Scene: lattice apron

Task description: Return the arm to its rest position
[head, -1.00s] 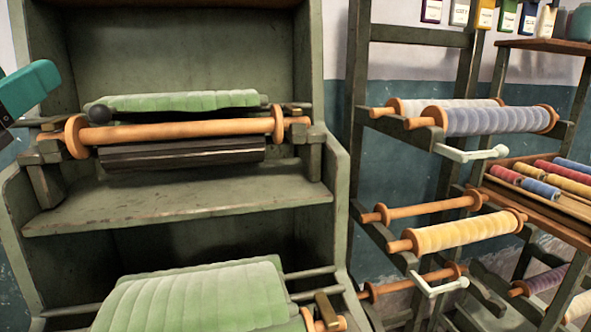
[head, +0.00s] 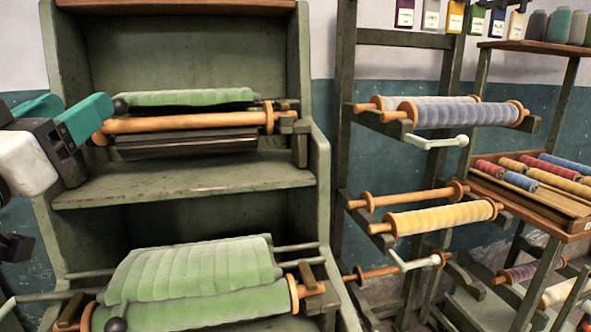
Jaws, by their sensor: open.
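My gripper (head: 80,103) is at the left edge of the head view, with two teal fingers apart and nothing seen between them. It is in front of the left side of the green cabinet (head: 180,190). Its near finger overlaps the left end of the upper bare orange roller (head: 190,122) in the picture; I cannot tell whether they touch. My white and dark wrist shows below and left of the fingers, and the rest of my arm is mostly out of frame.
Green padded cloth rolls lie at the cabinet's upper level (head: 185,97) and lower front (head: 190,270). On the right, a rack holds blue (head: 465,115) and yellow (head: 440,218) rolls with white crank handles. A wooden tray (head: 560,224) holds several coloured spools.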

